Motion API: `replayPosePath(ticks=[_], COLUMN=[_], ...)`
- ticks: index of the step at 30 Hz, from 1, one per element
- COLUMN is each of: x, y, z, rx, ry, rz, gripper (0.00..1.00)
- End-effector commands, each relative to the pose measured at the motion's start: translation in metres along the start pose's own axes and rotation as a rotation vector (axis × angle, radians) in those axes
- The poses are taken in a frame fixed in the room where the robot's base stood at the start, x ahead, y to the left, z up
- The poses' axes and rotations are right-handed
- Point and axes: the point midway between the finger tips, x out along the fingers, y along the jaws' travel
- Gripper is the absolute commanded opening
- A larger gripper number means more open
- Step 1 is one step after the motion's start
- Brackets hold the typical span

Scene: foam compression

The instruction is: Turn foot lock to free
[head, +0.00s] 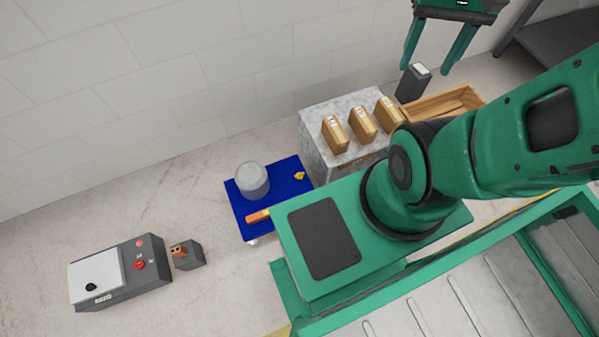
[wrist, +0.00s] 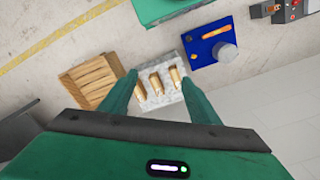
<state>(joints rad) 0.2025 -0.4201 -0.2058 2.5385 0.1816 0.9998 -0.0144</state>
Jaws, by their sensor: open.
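A low blue platform (head: 284,203) stands on the floor left of the grey block, with a small wheel showing under its near edge. On it are a grey cylinder (head: 252,180), an orange and yellow bar (head: 258,216) at the near edge and a small yellow piece (head: 300,176) at the right. I cannot tell which of these is the foot lock, or its setting. The platform (wrist: 201,58) also shows at the upper right of the wrist view. My gripper (head: 426,66) is open and empty, high at the top right of the head view, well away from the platform.
A grey speckled block (head: 315,98) bears several tan boxes (head: 362,122); it lies beyond my fingers in the wrist view. A wooden crate (head: 470,91) and a dark upright box (head: 413,82) are beside it. A control box (head: 120,275) with red knobs sits lower left.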

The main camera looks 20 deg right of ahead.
Motion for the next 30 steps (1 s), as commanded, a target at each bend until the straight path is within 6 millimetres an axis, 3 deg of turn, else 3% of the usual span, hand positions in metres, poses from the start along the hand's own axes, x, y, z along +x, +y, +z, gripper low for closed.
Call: replayPosePath(ticks=[8,14,21,30], x=[0.038,0.08,0.148,0.255], y=[-0.034,-0.065,-0.108,-0.164], z=[-0.078,-0.129,-0.177,-0.21], rx=[-0.081,-0.147,-0.229,-0.328], ry=[0.007,0.018,0.028,0.035], rz=[0.064,0.096,0.115,0.114], gripper=[0.56,0.56,0.56,0.56])
